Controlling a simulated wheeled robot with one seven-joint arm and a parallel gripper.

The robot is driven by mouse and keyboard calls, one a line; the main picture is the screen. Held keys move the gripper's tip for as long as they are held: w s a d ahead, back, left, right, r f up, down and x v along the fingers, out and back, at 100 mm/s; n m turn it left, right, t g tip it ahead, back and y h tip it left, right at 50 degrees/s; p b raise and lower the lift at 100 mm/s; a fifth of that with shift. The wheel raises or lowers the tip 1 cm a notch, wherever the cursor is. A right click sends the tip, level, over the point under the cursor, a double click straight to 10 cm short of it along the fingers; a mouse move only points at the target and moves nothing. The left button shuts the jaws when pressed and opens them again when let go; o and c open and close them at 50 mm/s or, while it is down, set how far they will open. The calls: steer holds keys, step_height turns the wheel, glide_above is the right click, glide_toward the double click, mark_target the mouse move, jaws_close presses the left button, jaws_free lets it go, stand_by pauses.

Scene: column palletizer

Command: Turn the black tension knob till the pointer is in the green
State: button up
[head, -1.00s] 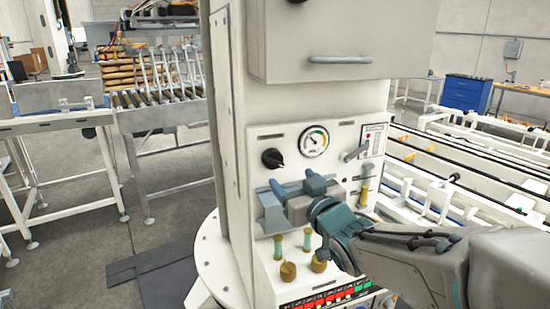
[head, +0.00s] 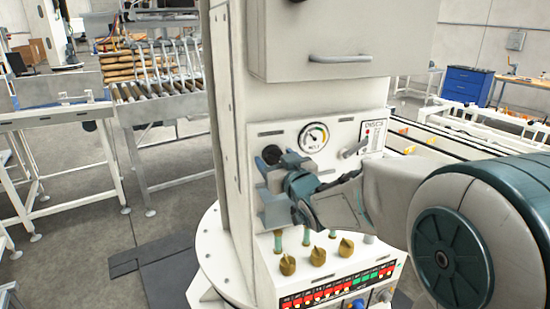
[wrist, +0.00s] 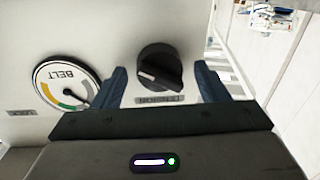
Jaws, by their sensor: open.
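The black tension knob (wrist: 160,68) sits on the white panel with a pale line on its face. My gripper (wrist: 161,86) is open, with one blue-grey finger on each side of the knob and visible gaps to both. In the head view my gripper (head: 276,162) is in front of the knob (head: 271,153) and partly hides it. The round gauge (wrist: 66,84) is beside the left finger and has yellow and green arcs. In the head view the gauge (head: 314,137) is uncovered. Its dark pointer is too small to read surely, but it seems outside the green.
A lever (head: 355,148) is right of the gauge. Brass knobs (head: 288,265) and a row of lit buttons (head: 338,287) are lower on the column. A cabinet with a handle (head: 347,58) overhangs the panel. Roller conveyors (head: 160,108) stand to the left.

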steer(key=c, duration=1)
steer(key=shift+s+a, duration=0.1)
steer(key=shift+a, duration=0.05)
steer(key=shift+o, duration=0.2)
steer(key=m+b, duration=0.2)
steer(key=shift+f+b, duration=0.2)
steer(key=shift+b, duration=0.2)
steer(key=shift+r+m+t+b, duration=0.1)
steer(key=shift+m+t+b, duration=0.2)
steer(key=shift+m+b, duration=1.35)
steer(key=shift+m+p, duration=0.35)
steer(key=shift+m, duration=0.1)
